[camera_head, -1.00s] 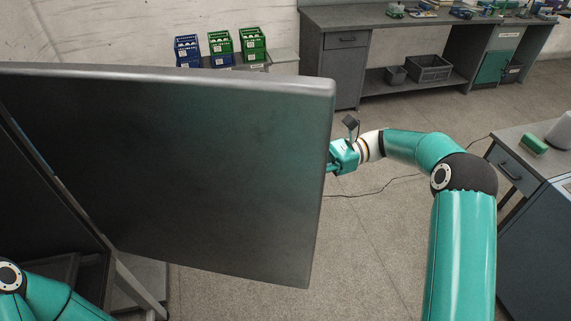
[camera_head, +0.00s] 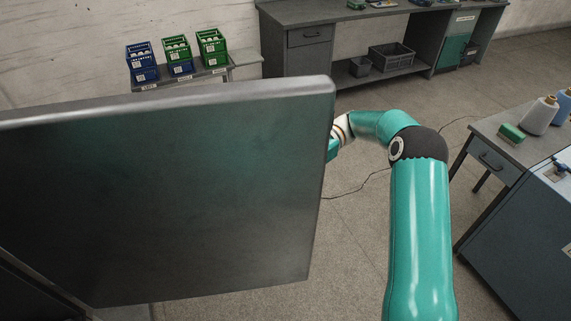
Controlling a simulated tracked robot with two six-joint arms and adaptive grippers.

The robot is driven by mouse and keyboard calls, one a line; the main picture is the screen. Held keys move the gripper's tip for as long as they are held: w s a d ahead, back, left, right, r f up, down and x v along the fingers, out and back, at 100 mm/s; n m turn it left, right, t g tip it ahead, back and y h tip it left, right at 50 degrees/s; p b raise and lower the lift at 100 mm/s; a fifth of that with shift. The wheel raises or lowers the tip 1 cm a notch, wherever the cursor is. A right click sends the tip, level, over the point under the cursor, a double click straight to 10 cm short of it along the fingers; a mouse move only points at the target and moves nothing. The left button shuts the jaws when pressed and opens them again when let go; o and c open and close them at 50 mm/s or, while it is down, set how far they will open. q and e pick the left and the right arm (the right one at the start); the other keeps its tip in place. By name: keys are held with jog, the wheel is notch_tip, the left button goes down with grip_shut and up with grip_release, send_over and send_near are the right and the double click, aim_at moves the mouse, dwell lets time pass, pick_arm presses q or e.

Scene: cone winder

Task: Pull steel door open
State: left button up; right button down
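The steel door (camera_head: 170,190) is a large dark grey panel standing open across the left and middle of the head view. Its free edge is on the right, close to my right arm. My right gripper reaches behind that edge; only a small teal part of it shows beside the door, and its fingers are hidden. I cannot tell whether it touches the door. The handle is not visible. My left gripper is out of view. A dark part of the cabinet shows at the lower left.
A grey workbench (camera_head: 300,68) stands at the back. Stacked blue and green crates (camera_head: 177,58) sit on a low stand to its left. At the right, a table (camera_head: 490,157) holds a green brush-like block (camera_head: 511,134) and thread cones (camera_head: 540,116). Floor between is clear, with a thin cable.

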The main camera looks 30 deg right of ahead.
jog(key=shift+a, duration=0.1)
jog(key=c, duration=1.1)
grip_release()
jog(key=shift+a, duration=0.1)
jog(key=shift+o, duration=0.2)
